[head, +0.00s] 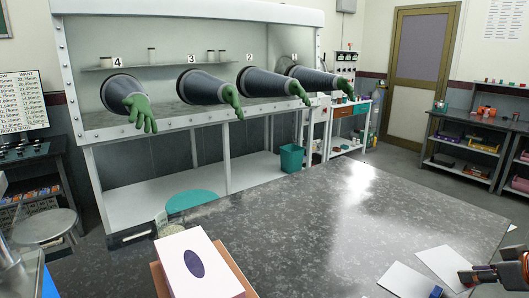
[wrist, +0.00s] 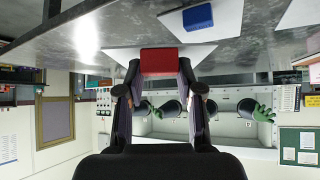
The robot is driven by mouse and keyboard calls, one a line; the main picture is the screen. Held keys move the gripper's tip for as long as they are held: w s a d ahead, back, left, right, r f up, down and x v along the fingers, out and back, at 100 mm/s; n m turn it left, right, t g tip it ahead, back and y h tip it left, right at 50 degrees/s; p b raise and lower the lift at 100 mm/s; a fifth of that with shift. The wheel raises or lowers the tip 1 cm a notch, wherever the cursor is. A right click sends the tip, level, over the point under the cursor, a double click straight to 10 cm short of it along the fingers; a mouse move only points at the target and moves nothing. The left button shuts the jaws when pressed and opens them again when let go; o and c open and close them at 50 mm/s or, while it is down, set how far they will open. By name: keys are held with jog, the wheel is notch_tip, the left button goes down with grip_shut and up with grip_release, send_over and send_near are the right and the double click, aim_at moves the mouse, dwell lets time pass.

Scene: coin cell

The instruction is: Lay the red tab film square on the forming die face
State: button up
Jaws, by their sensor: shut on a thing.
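My gripper (head: 492,274) is at the right edge of the head view, above the near right part of the dark table. In the wrist view, which looks upside down, my gripper (wrist: 160,72) is shut on a small red block-like piece (wrist: 160,60), which I take as the red tab film. It sits between the fingertips with a white sheet (wrist: 118,56) behind it. The red piece does not show clearly in the head view. I cannot tell for sure which thing is the forming die; a white block with a dark purple oval (head: 190,280) stands at the table's near left.
White sheets (head: 405,281) lie on the dark speckled table (head: 330,230) by my gripper. A blue block (head: 436,292) lies there, also in the wrist view (wrist: 198,17). The table's middle is clear. A glove box (head: 150,128) with green gloves stands behind.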

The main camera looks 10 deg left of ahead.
jog(key=w+a+p, duration=0.1)
jog(key=w+a, duration=0.4)
jog(key=a, duration=0.1)
jog(key=w+a+m+h+p, duration=0.1)
jog(key=w+a+p, duration=0.1)
jog(key=w+a, duration=0.3)
jog(key=w+a+f+m+p, duration=0.1)
jog(key=w+a+p, duration=0.1)
jog(key=w+a, duration=0.3)
jog(key=shift+a+h, duration=0.3)
jog(key=shift+a, duration=0.75)
jog(key=a+f, duration=0.1)
jog(key=w+a+f+m+p, duration=0.1)
jog(key=a, duration=0.1)
jog(key=shift+f+t+h, duration=0.15)
jog(key=shift+t+h, duration=0.15)
jog(key=shift+h, duration=0.1)
jog(key=shift+a+f+m+h+p, duration=0.35)
jog(key=shift+a+f+m, duration=0.15)
jog(key=shift+f, duration=0.15)
jog(key=shift+r, duration=0.1)
